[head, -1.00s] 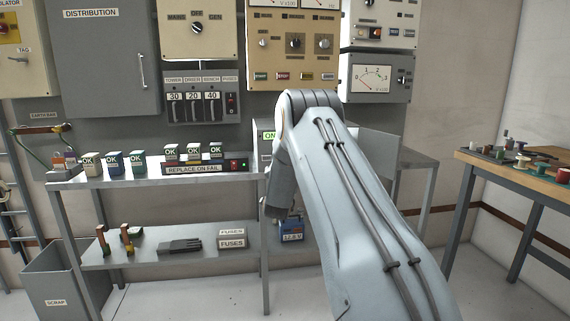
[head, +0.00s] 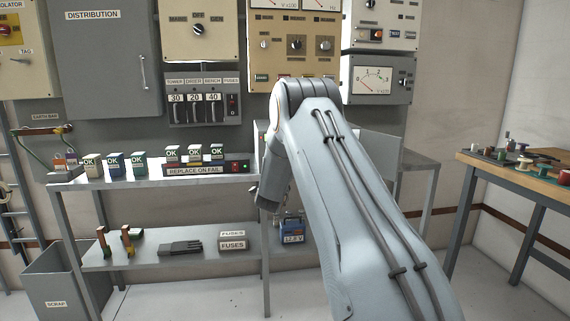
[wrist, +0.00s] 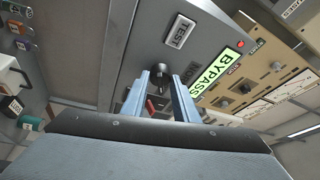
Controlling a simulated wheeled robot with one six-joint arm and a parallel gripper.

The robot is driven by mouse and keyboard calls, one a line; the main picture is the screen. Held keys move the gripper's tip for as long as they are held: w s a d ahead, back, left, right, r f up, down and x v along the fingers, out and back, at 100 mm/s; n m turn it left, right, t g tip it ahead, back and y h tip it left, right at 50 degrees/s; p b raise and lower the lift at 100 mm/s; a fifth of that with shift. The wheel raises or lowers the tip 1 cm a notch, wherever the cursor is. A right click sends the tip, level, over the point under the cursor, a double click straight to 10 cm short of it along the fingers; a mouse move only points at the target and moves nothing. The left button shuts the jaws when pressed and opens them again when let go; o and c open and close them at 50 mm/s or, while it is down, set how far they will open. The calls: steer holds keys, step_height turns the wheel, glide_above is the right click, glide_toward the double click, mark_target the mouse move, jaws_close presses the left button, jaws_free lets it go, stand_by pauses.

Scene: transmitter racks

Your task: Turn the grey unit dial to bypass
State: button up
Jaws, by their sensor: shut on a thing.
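In the wrist view, the grey unit (wrist: 145,30) shows a tilted grey face with a TEST button (wrist: 179,30) and a lit green panel reading BYPASS (wrist: 217,67). The dark dial (wrist: 158,71) lies between the fingertips of my gripper (wrist: 160,80). My gripper is shut on the dial, one finger on each side of it. The dial's pointer is too small to read. In the head view, my arm hides the dial and most of the grey unit, and my fingers are out of sight.
A metal bench (head: 66,185) with several OK-marked blocks stands left of my arm. Other panels, such as the beige one with knobs (head: 294,46), are close above. A wooden-topped workbench (head: 520,172) is at right.

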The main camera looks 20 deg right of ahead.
steer(key=o, duration=1.1)
steer(key=shift+c, duration=0.2)
steer(key=v, duration=0.7)
steer(key=shift+s+a, duration=0.25)
steer(key=shift+s, duration=0.05)
